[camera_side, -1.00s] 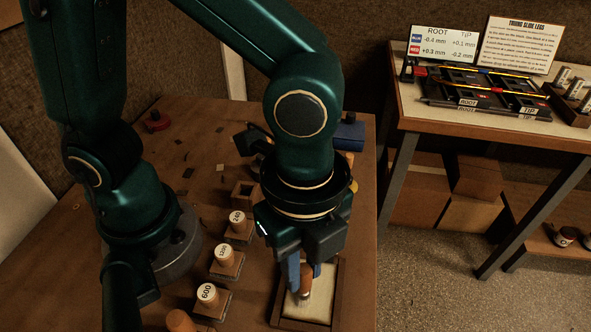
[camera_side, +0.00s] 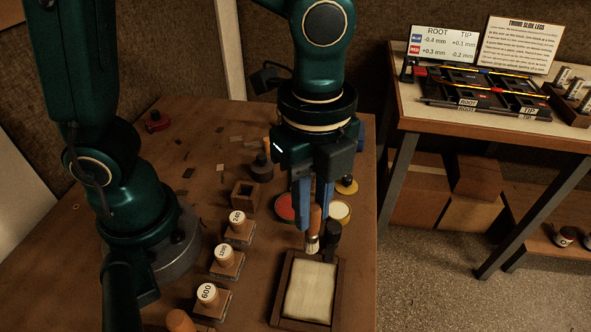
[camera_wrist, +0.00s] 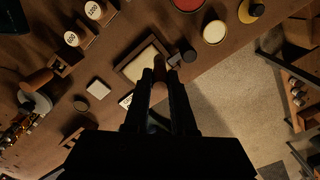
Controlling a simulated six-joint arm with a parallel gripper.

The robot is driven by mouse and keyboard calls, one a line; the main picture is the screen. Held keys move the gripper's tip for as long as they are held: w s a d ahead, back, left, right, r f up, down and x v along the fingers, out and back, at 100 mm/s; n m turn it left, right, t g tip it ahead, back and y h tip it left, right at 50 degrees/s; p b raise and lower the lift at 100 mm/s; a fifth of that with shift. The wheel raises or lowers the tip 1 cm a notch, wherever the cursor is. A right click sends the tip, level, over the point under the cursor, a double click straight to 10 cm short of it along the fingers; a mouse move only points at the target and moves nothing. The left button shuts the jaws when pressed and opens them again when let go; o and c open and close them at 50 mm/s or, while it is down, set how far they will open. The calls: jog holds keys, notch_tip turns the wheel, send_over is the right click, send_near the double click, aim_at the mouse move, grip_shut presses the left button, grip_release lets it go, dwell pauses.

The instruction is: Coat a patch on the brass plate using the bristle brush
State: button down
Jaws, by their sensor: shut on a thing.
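My gripper (camera_side: 314,212) is shut on the wooden handle of the bristle brush (camera_side: 313,241), which hangs nearly upright, pale bristles down. The brush is at the far edge of a wooden frame holding a pale cream panel (camera_side: 311,292); I cannot tell from its colour whether this is the brass plate. The bristles appear just above or beside the far rim; contact cannot be told. In the wrist view the brush handle (camera_wrist: 160,78) shows between the dark fingers, and the panel (camera_wrist: 146,64) is partly hidden behind them. No coated patch can be made out.
A red round pot (camera_side: 285,207), a cream-topped pot (camera_side: 340,211) and a dark cylinder (camera_side: 332,235) stand close behind the frame. Numbered wooden stamps (camera_side: 228,256) line its left side. The bench's right edge is near. A second table (camera_side: 410,110) stands right.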

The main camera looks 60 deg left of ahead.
jog(key=shift+r, duration=2.45)
jog(key=n, duration=0.2)
jog(key=shift+a+n, duration=0.15)
jog(key=shift+n, duration=0.15)
jog(key=w+a+n, duration=0.3)
jog(key=a+n, duration=0.4)
jog(key=w+a+r+n, duration=0.1)
jog(key=w+a+n, duration=0.2)
jog(key=a+n, duration=0.5)
jog(key=shift+a+r, duration=0.3)
